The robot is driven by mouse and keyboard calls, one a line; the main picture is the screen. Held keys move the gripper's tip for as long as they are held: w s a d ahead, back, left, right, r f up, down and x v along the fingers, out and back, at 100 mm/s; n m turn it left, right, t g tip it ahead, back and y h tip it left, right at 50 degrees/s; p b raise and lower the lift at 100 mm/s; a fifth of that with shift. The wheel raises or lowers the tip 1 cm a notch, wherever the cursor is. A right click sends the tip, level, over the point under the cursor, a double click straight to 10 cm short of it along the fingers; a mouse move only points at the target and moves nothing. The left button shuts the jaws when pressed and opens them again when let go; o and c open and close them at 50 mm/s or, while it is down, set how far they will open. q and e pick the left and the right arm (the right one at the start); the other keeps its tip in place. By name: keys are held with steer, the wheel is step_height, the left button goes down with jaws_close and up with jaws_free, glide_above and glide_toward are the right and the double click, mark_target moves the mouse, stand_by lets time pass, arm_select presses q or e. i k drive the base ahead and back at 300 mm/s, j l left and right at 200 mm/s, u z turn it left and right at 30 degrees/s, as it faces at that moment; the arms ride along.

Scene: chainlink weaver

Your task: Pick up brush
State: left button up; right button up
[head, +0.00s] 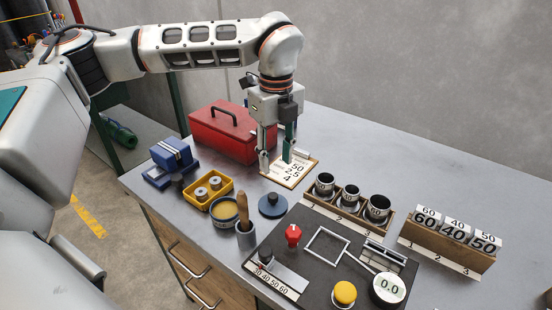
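A wooden handle (243,209), likely the brush, stands upright with a slight tilt in a grey cup (246,238) near the front left of the bench. Its lower end is hidden inside the cup. My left gripper (276,161) points down above a small card with numbers (292,172), behind and to the right of the cup. Its two fingers are apart, and I see nothing held between them. It is clear of the handle. My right gripper is not in view.
A red toolbox (222,135) stands behind the cup. A yellow tray (208,193), a round tin (224,209) and a dark blue disc with a knob (272,206) surround it. A black panel (318,278) lies to the right. The bench's back right is clear.

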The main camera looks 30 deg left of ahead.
mark_target(244, 220)
steer(key=k+j, duration=0.75)
steer(key=k, duration=0.1)
